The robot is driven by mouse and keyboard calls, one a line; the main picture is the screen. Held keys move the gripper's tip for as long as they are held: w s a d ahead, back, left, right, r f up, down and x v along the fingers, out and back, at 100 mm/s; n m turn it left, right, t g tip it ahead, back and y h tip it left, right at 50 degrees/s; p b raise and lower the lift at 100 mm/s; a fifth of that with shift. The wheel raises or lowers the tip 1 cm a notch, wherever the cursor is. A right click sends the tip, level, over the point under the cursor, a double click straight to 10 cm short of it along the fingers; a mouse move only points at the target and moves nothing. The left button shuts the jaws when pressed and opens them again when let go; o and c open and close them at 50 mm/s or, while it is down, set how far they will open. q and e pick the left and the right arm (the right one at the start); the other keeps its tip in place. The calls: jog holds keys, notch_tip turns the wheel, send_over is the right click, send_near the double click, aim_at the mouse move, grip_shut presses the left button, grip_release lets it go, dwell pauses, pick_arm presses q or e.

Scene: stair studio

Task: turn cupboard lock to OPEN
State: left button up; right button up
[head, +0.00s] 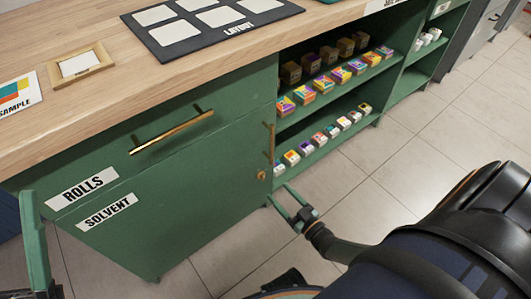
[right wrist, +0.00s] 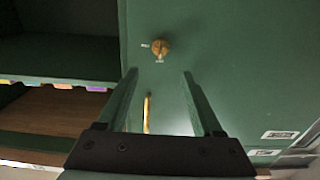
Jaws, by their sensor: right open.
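The lock is a small round brass knob (head: 262,174) on the green cupboard door (head: 190,190), below the door's vertical brass handle (head: 271,145). In the right wrist view the lock (right wrist: 162,47) shows with two tiny white marks, one to its left and one below. The marks are too small to read, and I cannot tell which one the knob points to. My right gripper (head: 279,191) is open and empty, just below and right of the lock in the head view. Its fingertips (right wrist: 158,74) appear either side of the lock's line, apart from it. One finger of my left gripper (head: 36,240) shows at the left edge.
Open shelves (head: 322,108) with several small boxes adjoin the door on the right. A drawer handle (head: 172,131) sticks out above left. The wooden worktop (head: 230,62) carries a dark layout board (head: 163,46) and a small frame (head: 78,65). Tiled floor (head: 370,165) is clear at right.

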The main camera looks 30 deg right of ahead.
aim_at(262, 176)
jog(key=w+b, duration=0.2)
jog(key=w, duration=0.6)
jog(key=shift+a, duration=0.3)
jog(key=shift+c, duration=0.2)
jog(key=shift+s, duration=0.1)
grip_shut()
